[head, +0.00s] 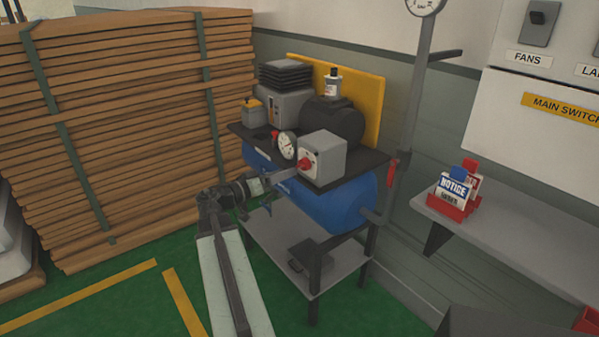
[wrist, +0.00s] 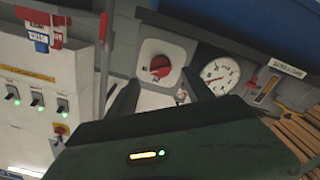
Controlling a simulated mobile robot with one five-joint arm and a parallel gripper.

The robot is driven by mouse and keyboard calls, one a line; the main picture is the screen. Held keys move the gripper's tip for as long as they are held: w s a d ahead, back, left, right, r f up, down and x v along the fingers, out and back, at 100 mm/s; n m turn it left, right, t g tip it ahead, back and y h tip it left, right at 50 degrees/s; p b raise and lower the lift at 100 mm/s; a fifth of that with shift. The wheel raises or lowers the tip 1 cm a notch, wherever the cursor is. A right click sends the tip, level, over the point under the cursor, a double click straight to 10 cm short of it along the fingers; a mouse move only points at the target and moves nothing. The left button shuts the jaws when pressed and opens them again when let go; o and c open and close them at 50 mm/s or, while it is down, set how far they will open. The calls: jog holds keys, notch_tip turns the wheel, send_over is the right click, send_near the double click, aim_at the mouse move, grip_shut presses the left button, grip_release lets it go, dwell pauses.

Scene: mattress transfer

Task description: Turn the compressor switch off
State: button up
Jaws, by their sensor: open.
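The compressor (head: 315,195) has a blue tank on a grey stand with a black top plate. A grey switch box (head: 330,152) on its top carries a red rotary knob (head: 306,163) on a pale face. The knob (wrist: 160,66) shows in the wrist view on its white plate, beyond the fingertips. My gripper (head: 288,178) is in front of the switch box, a little below and left of the knob in the head view. In the wrist view my gripper (wrist: 163,92) is open and empty, its fingers on either side below the knob. The knob's setting is too small to read.
A pressure gauge (head: 287,146) sits just left of the switch box. Stacked brown boards (head: 120,120) stand at the left. A grey shelf (head: 500,240) with a red notice holder (head: 453,208) is at the right. Green floor is clear in front.

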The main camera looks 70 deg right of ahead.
aim_at(299, 167)
jog(key=x, duration=0.6)
jog(key=shift+s+d, duration=0.1)
jog(key=shift+d, duration=0.15)
grip_shut()
